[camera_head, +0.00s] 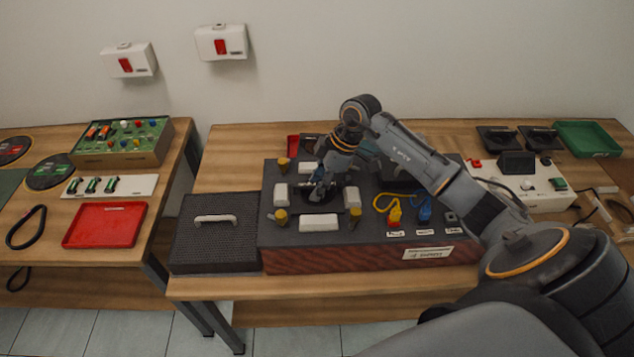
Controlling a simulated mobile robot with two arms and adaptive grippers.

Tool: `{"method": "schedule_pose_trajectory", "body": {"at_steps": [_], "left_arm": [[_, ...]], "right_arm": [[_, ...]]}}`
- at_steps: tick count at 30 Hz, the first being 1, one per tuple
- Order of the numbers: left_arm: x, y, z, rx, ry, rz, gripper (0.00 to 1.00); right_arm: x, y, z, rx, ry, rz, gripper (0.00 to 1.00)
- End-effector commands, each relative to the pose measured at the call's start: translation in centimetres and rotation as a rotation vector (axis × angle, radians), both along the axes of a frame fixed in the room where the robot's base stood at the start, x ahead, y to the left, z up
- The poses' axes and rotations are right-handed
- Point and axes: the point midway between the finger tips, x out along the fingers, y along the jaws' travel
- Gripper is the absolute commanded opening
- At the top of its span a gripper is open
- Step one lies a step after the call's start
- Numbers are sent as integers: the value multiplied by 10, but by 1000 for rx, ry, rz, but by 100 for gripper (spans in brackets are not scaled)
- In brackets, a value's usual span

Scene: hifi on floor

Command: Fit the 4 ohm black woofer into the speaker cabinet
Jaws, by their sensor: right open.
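The speaker cabinet (275,235) is a dark grey box with a reddish wood front, lying on the middle table. A dark round shape (318,197) shows in its top face, among several white blocks and yellow-topped pegs. I cannot tell whether it is the bare opening or a woofer seated there. My right gripper (319,196) points down right over this round shape; its jaws are open, and its fingers partly hide the spot. Two dark square pieces (498,139) lie at the back right; no ohm marking is readable on them. My left gripper is not in view.
A dark speaker grille (200,245) with a white handle lies left of the cabinet. Yellow and blue connectors (395,214) sit on the cabinet's right part. A white tester box (535,198) and a green tray (585,138) stand right. A red tray (105,225) lies on the left table.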

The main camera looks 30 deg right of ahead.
Motion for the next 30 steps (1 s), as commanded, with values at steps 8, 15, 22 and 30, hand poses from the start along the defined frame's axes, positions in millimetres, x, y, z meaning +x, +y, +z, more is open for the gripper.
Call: {"method": "schedule_pose_trajectory", "body": {"at_steps": [8,15,22,30], "left_arm": [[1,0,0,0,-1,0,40],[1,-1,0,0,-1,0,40],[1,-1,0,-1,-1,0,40],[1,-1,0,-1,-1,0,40]], "right_arm": [[-8,-17,47,-3,-7,-1,40],[-18,-32,91,-3,-8,-1,40],[-22,-38,109,-1,-7,0,40],[-23,-39,111,1,-7,0,40]]}}
